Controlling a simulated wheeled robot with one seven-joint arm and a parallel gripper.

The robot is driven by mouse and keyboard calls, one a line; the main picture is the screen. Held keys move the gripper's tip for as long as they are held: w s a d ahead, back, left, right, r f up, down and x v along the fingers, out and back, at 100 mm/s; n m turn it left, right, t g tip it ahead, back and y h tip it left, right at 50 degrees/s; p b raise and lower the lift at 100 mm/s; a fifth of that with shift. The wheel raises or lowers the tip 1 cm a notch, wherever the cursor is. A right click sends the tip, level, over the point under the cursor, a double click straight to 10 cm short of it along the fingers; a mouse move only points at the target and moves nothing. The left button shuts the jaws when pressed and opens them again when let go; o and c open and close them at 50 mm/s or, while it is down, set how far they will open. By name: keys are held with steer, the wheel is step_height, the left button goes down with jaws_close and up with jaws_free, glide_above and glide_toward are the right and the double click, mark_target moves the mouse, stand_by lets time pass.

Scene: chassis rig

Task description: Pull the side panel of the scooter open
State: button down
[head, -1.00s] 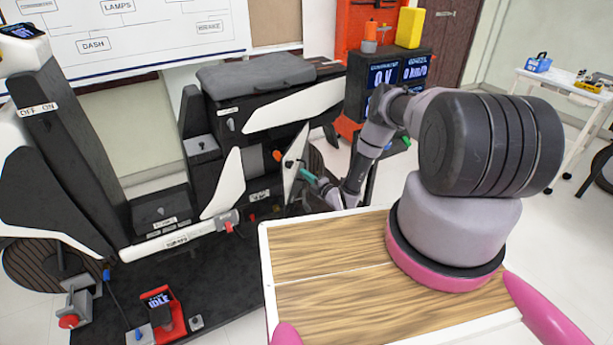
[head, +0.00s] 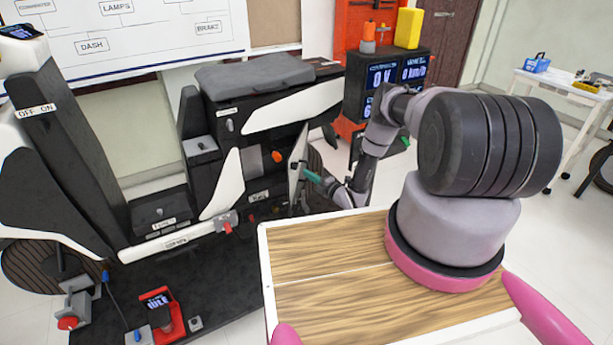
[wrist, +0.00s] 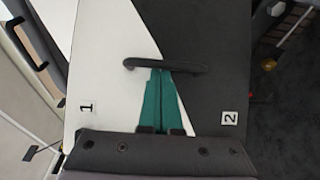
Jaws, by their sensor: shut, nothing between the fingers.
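The side panel (head: 297,165) of the scooter stands swung out from the body, nearly edge-on in the head view. In the wrist view the panel (wrist: 100,75) fills the middle, half white and half dark, with labels 1 and 2. Its dark bar handle (wrist: 190,68) runs across the tips of my fingers. My gripper (head: 309,174) has teal fingers that are shut together, with nothing between them. They also show in the wrist view (wrist: 161,70), reaching up to the handle; whether they touch it or sit behind it I cannot tell.
The scooter body (head: 226,165) has an orange knob (head: 277,156) showing in the uncovered bay. My wooden-topped base deck (head: 330,290) is close in front. A black display cabinet (head: 390,85) stands behind my arm. Open floor lies to the right.

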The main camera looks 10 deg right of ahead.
steer(key=d, duration=0.8)
steer(key=shift+w+d+y, duration=0.2)
steer(key=shift+w+y, duration=0.05)
steer(key=shift+y, duration=0.05)
steer(key=shift+d, duration=0.1)
